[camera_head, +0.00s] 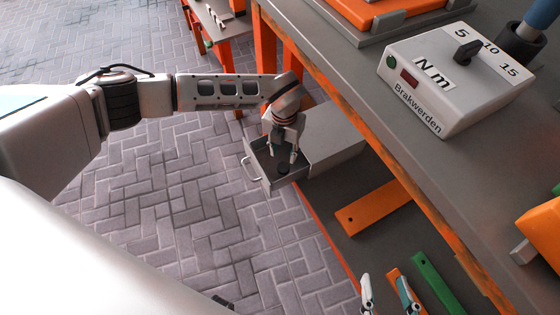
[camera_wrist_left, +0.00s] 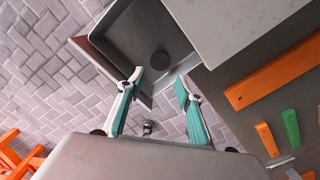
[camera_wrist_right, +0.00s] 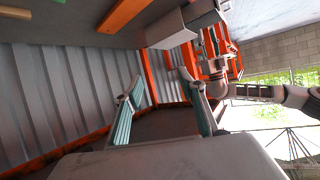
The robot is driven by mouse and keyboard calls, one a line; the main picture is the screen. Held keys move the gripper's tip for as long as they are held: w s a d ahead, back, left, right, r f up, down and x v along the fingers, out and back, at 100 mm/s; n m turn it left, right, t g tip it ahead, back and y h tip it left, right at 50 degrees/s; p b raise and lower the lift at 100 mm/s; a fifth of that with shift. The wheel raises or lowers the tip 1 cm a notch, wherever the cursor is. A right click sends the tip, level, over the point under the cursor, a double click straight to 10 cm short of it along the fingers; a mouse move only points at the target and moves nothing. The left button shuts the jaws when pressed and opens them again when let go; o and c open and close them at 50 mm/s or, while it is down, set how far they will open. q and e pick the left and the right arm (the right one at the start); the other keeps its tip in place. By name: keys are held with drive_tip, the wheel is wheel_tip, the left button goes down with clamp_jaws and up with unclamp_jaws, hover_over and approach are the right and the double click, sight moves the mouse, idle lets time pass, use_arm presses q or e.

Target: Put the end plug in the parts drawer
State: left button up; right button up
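The parts drawer (camera_head: 252,165) is a grey open drawer pulled out from a grey cabinet (camera_head: 335,132), with a handle on its front. It also shows in the left wrist view (camera_wrist_left: 118,40). A small dark round piece, which looks like the end plug (camera_wrist_left: 159,60), lies inside on the drawer floor; it also shows in the head view (camera_head: 283,168). My left gripper (camera_head: 283,158) is over the drawer, its fingers (camera_wrist_left: 160,80) apart with nothing between them. My right gripper (camera_head: 387,292) is open and empty at the bottom of the head view, away from the drawer.
An orange bar (camera_head: 373,207), a smaller orange piece (camera_head: 396,290) and a green piece (camera_head: 437,281) lie on the lower shelf. The workbench edge (camera_head: 375,135) runs above the shelf, with a grey torque box (camera_head: 455,80) on top. The paved floor left of the drawer is clear.

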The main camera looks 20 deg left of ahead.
use_arm(q)
wheel_tip(320, 180, up, 4)
drive_tip(key=shift+s+f+p, duration=0.1)
drive_tip(key=shift+f+p, duration=0.15)
drive_tip(key=shift+p, duration=0.2)
use_arm(e)
drive_tip(key=shift+s+d+f+n, duration=0.2)
drive_tip(key=shift+d+f+n, duration=0.1)
drive_tip(key=shift+d+f, duration=0.15)
